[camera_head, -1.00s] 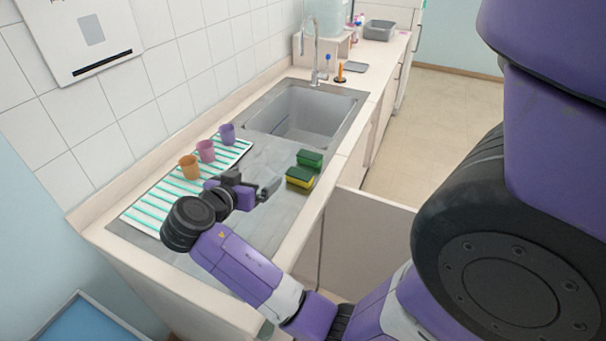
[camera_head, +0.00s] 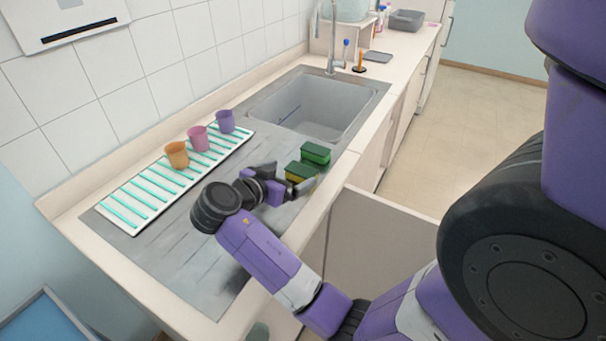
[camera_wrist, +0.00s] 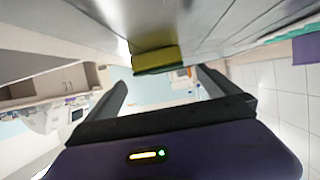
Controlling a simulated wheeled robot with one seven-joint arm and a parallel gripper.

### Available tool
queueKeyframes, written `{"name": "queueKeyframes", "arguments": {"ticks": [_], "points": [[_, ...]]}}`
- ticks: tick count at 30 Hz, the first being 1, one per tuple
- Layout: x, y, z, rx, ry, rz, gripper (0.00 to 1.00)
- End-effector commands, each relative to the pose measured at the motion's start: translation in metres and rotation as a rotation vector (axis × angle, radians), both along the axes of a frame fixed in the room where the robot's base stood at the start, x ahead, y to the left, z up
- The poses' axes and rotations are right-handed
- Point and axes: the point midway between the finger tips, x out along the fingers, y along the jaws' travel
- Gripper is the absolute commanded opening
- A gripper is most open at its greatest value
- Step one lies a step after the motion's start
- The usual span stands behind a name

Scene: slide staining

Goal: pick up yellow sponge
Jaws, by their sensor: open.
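The yellow sponge (camera_head: 301,173), with a dark green top, lies on the grey metal drainboard in front of the sink. In the head view my gripper (camera_head: 290,183) is right at its near side and hides part of it. In the wrist view the yellow sponge (camera_wrist: 157,58) shows ahead, centred between and beyond the two spread fingers (camera_wrist: 160,88). My gripper is open and nothing is between its fingers. I cannot tell whether a finger touches the sponge.
A green sponge (camera_head: 315,152) lies just behind the yellow one. The sink basin (camera_head: 308,105) opens beyond. Orange (camera_head: 177,154), pink (camera_head: 199,138) and purple (camera_head: 226,121) cups stand on a striped rack (camera_head: 130,203) to the left. The near drainboard (camera_head: 185,240) is clear.

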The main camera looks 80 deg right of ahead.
Motion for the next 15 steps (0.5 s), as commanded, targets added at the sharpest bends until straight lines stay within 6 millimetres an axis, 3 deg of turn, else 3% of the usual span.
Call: {"name": "queueKeyframes", "arguments": {"ticks": [15], "points": [[-0.019, -0.047, -0.026, 0.001, -0.001, 0.001, 1.0]]}}
